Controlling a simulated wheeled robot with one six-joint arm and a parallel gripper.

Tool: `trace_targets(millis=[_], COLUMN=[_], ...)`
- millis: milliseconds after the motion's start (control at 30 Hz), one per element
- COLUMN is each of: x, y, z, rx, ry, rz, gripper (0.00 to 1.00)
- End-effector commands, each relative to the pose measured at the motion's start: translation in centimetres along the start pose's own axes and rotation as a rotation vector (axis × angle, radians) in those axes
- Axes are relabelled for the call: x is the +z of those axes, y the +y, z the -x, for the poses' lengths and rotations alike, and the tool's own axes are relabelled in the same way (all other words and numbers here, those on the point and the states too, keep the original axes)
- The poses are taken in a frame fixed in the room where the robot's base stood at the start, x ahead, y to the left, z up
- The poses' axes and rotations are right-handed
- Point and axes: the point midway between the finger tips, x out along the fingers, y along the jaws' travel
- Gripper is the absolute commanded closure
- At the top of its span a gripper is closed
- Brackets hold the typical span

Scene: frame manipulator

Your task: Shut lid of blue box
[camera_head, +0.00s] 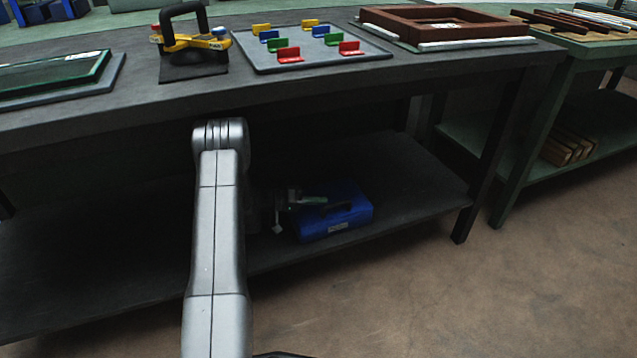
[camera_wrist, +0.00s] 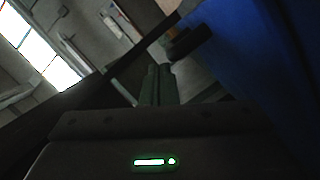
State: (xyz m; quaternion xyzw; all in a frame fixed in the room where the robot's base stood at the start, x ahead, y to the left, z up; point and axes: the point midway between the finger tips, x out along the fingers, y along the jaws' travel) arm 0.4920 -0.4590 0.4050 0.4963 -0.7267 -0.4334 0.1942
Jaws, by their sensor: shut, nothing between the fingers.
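The blue box (camera_head: 345,214) sits on the lower shelf under the dark workbench, near the shelf's front edge. Its top looks flat and lowered in the head view, with a dark handle on it, but shade hides whether the lid is fully shut. My gripper (camera_head: 322,200) is at the box's upper left side, close over its top. In the wrist view the fingers (camera_wrist: 158,84) are together and empty. The blue surface of the box (camera_wrist: 268,60) fills the right side there, with a dark handle-like part (camera_wrist: 188,42) just beyond the fingertips. Contact cannot be told.
The lower shelf (camera_head: 420,180) is clear to the right of the box. A table leg (camera_head: 485,175) stands farther right. The floor (camera_head: 450,300) in front is open.

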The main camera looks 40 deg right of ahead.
Motion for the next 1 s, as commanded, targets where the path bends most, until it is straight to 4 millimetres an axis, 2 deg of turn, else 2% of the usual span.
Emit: trace_targets(millis=[33,200,400,500,700,1000], x=[-0.1,-0.2,-0.2,-0.1,-0.1,-0.1], y=[-0.1,0.0,0.0,0.0,0.1,0.1], z=[1.4,5.4,9.1,10.2,10.9,10.7], rx=[-0.003,-0.003,-0.001,0.000,0.000,0.001], ry=[0.005,0.006,0.004,0.003,0.002,0.002], rz=[0.000,-0.002,-0.003,-0.003,-0.003,-0.003], gripper=[1.00,1.00,1.00,1.00,1.00,1.00])
